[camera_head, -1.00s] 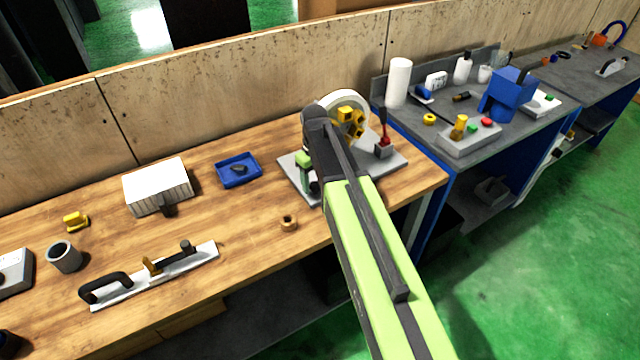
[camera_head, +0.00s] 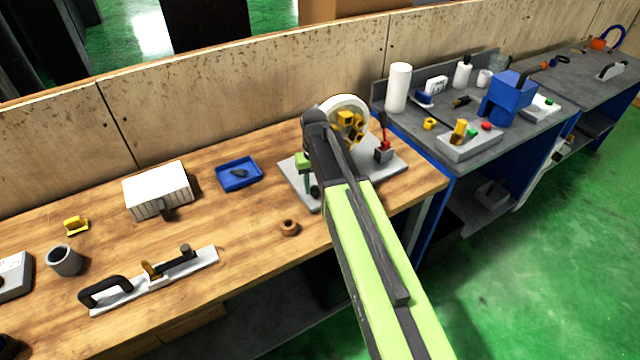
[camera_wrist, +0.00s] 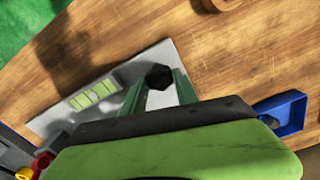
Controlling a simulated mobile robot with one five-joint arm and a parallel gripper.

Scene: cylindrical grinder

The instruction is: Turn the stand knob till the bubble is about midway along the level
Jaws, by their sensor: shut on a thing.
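The grey stand plate (camera_head: 398,166) sits at the right end of the wooden bench, under a white wheel (camera_head: 361,102) with a yellow hub. In the wrist view the dark faceted stand knob (camera_wrist: 158,77) is at the plate's edge. My gripper (camera_wrist: 160,82) is shut on it, one green finger on either side; in the head view my gripper (camera_head: 309,183) is at the plate's left edge. The green level (camera_wrist: 95,95) lies on the plate beside the knob. A paler patch shows near its middle, but it is too small to be sure it is the bubble.
A blue tray (camera_head: 239,174) lies left of the plate, and a brown nut-like part (camera_head: 289,227) lies in front. A red-handled block (camera_head: 384,150) stands on the plate's right. The wood between the tray and the front edge is mostly clear.

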